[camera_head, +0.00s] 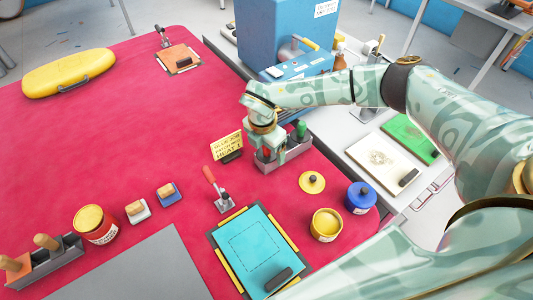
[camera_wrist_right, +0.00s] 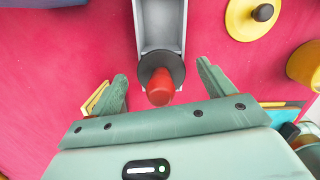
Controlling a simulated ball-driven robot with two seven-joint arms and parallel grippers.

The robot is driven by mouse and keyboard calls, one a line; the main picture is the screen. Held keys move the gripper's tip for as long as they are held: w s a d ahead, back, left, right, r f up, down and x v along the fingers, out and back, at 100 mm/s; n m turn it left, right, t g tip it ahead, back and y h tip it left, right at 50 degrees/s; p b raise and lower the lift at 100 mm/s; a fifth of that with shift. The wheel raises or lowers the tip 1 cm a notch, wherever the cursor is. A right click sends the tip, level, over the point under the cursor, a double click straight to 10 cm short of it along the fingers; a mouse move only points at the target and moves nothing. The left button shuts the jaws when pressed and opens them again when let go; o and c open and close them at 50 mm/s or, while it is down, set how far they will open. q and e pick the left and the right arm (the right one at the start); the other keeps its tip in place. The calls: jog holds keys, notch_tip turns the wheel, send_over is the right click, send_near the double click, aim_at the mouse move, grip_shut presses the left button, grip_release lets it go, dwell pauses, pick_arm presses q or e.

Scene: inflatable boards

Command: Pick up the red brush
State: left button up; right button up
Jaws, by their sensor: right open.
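The red brush (camera_wrist_right: 160,88) shows in the right wrist view as a red rounded handle over a dark round collar, at the near end of a grey holder (camera_wrist_right: 139,22). My right gripper (camera_wrist_right: 162,90) is open, with one green finger on each side of the handle and a gap on both sides. A green-handled brush (camera_head: 301,130) stands in the holder's right end. My left gripper is not in view.
A yellow sign (camera_head: 227,146) stands just left of the holder. A yellow lid (camera_head: 312,182), a yellow pot (camera_head: 326,224) and a blue pot (camera_head: 360,197) are in front of it. A red-handled tool (camera_head: 216,189) stands near a turquoise board (camera_head: 255,247). The red table's middle left is clear.

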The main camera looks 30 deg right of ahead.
jog(key=c, duration=1)
jog(key=shift+c, duration=0.2)
jog(key=shift+r, duration=0.15)
jog(key=shift+r, duration=0.25)
notch_tip(320, 180, up, 2)
jog(key=shift+r+p, duration=0.15)
jog(key=shift+p, duration=0.35)
jog(key=s+a+r+p, duration=0.1)
jog(key=s+r+p, duration=0.2)
jog(key=s+r, duration=0.7)
jog(key=s, duration=0.4)
